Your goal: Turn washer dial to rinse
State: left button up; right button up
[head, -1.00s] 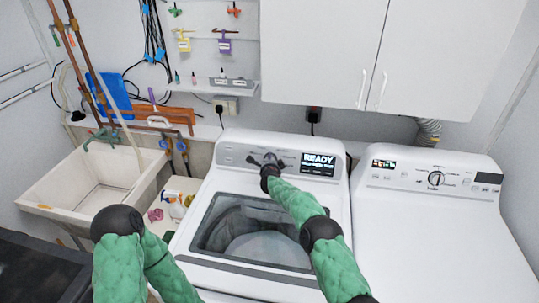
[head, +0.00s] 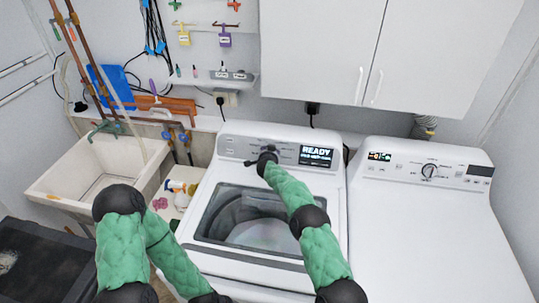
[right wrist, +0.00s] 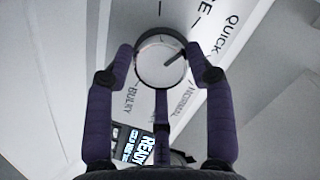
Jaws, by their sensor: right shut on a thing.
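The washer (head: 225,215) stands in the middle of the head view, with its lid area showing the drum. Its dial is hidden behind my right gripper (head: 264,156) in that view. In the right wrist view the round silver dial (right wrist: 158,66) sits between the dark fingers of my right gripper (right wrist: 166,60), which is shut on its rim. The dial's dark pointer mark points to the upper right. Labels around it read "QUICK", "NORMAL" and "BULKY"; I cannot see "rinse". The washer display (head: 316,154) reads "READY". My left gripper is out of view; only its arm shows at the lower left.
A second white machine with its own dial (head: 429,171) stands to the right. A utility sink (head: 75,185) is at the left, with bottles on the floor beside it. White cabinets (head: 320,50) hang above the washer.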

jog(key=shift+w+d+r+n, duration=0.2)
jog(key=shift+d+r+n, duration=0.1)
jog(key=shift+r, duration=0.35)
jog(key=o, duration=1.1)
jog(key=shift+w, duration=0.15)
jog(key=shift+a+f, duration=0.1)
jog(key=shift+f, duration=0.15)
jog(key=shift+s+a+f, duration=0.15)
jog(key=shift+s, duration=0.05)
jog(key=shift+v, duration=6.05)
jog(key=shift+w, duration=0.1)
